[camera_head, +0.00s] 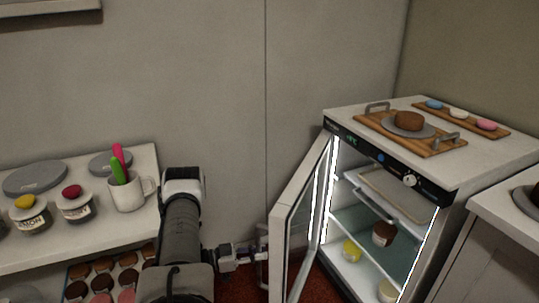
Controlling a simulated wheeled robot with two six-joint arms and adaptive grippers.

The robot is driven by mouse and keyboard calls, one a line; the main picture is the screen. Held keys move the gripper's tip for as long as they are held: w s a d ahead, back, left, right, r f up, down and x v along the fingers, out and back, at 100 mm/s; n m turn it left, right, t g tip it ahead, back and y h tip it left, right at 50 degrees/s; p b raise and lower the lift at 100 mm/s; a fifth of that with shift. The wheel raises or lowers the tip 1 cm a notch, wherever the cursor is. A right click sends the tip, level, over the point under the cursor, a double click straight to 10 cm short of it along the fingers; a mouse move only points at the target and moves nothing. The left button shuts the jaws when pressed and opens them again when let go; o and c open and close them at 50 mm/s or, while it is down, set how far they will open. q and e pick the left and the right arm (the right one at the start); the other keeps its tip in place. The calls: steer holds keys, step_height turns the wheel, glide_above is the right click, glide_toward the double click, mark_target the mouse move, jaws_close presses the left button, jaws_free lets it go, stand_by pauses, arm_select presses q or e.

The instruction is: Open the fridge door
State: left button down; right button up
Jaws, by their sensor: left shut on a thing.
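The fridge (440,215) stands at the right with its lit inside showing. Its glass door (302,218) is swung open to the left, at a wide angle to the fridge body. My left gripper (258,254) is at the outer side of the door, shut on the door handle (262,270). The fingertips are small and partly hidden at the handle. My left arm comes up from the bottom of the view. My right gripper is not in view.
Inside the fridge are shelves with a brown-topped jar (383,233) and a yellow item (351,250). A wooden tray (385,133) with a cake lies on top. At left, a white shelf (90,222) holds a mug (130,193), jars and turntables, close beside my arm.

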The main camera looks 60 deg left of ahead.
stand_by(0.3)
arm_select(q)
steer(key=c, duration=1.1)
jaws_free()
steer(key=shift+s+a, duration=0.1)
